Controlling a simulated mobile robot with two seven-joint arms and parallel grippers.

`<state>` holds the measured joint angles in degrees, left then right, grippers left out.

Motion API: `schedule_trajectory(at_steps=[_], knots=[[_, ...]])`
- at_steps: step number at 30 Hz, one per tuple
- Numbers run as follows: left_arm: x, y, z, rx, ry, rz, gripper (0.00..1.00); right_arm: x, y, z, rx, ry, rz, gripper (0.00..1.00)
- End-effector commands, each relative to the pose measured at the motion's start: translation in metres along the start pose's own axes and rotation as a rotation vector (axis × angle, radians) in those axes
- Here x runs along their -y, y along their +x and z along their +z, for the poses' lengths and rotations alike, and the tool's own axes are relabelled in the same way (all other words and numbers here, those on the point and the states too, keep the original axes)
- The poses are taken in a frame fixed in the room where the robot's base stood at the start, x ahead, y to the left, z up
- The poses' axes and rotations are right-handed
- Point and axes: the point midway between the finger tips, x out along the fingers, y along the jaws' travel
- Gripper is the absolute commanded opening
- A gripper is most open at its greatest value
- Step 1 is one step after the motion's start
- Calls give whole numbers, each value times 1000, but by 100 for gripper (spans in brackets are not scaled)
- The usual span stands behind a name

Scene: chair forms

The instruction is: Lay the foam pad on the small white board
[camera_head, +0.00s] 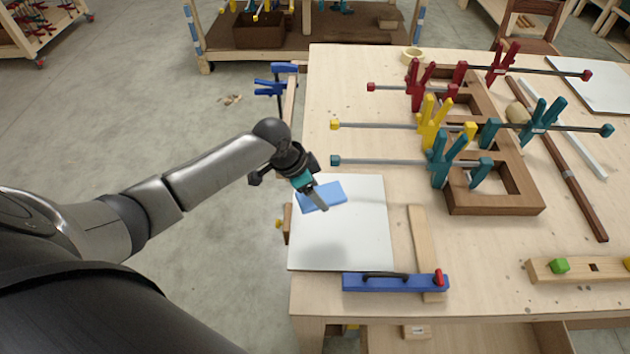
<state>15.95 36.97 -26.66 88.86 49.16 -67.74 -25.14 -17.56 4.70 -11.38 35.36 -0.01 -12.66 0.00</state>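A flat blue foam pad (336,194) shows over the upper left part of a white board (355,245) on the near left of the workbench. The pad sits at a slight angle to the board's edges. My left gripper (322,205) comes down from the upper left and crosses in front of the pad, hiding part of it. I see its fingers nearly edge-on, so I cannot tell whether they are shut on the pad or only over it. Whether the pad touches the board is also unclear. My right gripper is not in view.
A blue level (395,283) lies along the board's near edge, over a wooden strip (420,235). Several clamps grip a brown wooden frame (495,202) to the right. A larger-looking white panel (595,88) lies at the far right. The lower board is bare.

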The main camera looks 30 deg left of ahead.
Motion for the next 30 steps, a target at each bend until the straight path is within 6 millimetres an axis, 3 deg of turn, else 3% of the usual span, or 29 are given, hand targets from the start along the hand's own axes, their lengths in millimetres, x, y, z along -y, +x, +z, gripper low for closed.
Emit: schedule_trajectory(at_steps=[8, 24, 30], knots=[[0, 10, 8, -1, 13, 6, 22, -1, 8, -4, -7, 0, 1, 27], [1, 64, 30, 0, 12, 4, 22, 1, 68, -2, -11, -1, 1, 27], [0, 83, 38, 2, 12, 5, 22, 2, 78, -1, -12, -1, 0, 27]])
